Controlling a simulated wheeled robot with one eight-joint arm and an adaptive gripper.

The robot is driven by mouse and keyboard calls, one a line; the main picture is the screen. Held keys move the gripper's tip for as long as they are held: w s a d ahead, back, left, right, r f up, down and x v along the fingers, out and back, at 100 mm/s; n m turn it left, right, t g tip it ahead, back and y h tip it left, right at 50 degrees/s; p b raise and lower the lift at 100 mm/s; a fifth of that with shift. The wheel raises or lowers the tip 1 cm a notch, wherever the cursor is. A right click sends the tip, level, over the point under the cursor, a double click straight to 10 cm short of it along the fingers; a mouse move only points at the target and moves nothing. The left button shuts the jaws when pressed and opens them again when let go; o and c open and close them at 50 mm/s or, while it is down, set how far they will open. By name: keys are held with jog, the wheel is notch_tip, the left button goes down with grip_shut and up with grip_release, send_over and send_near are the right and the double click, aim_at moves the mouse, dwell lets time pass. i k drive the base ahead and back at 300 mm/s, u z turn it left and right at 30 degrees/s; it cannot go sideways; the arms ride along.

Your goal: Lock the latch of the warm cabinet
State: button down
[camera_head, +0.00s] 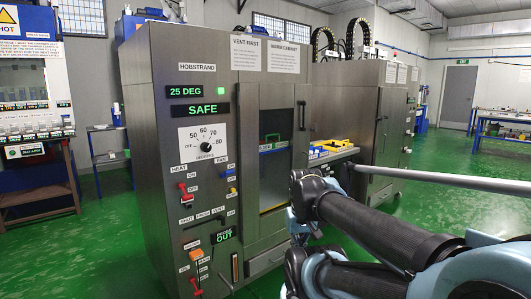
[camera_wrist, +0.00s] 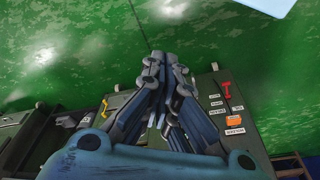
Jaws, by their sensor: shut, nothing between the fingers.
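The warm cabinet (camera_head: 175,100) is a tall grey steel unit with a windowed door (camera_head: 250,103). Its displays read 25 DEG and SAFE, and a lower one reads OUT. A dark upright handle (camera_head: 301,115) is on the right side of the door; I cannot tell from it whether the latch is locked. In the wrist view, part of the cabinet front (camera_wrist: 205,80) shows upside down behind my gripper. My gripper (camera_wrist: 172,57) is shut and empty, its fingertips together against a view of the green floor. My arm covers the cabinet's lower right in the head view.
The control panel has a dial (camera_head: 207,138), a red heat switch (camera_head: 187,192) and a lower red lever (camera_head: 196,287). Yellow and blue items lie on a shelf (camera_head: 335,153) right of the door. Green floor (camera_head: 100,250) is open at front left.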

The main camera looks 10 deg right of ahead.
aim_at(303, 103)
jog(key=z, duration=0.4)
jog(key=k, duration=0.5)
jog(key=z, duration=0.95)
jog(key=k, duration=0.8)
jog(key=z, duration=0.45)
jog(key=i, duration=0.9)
jog(key=u, duration=1.15)
jog(key=i, duration=0.85)
jog(key=u, duration=0.55)
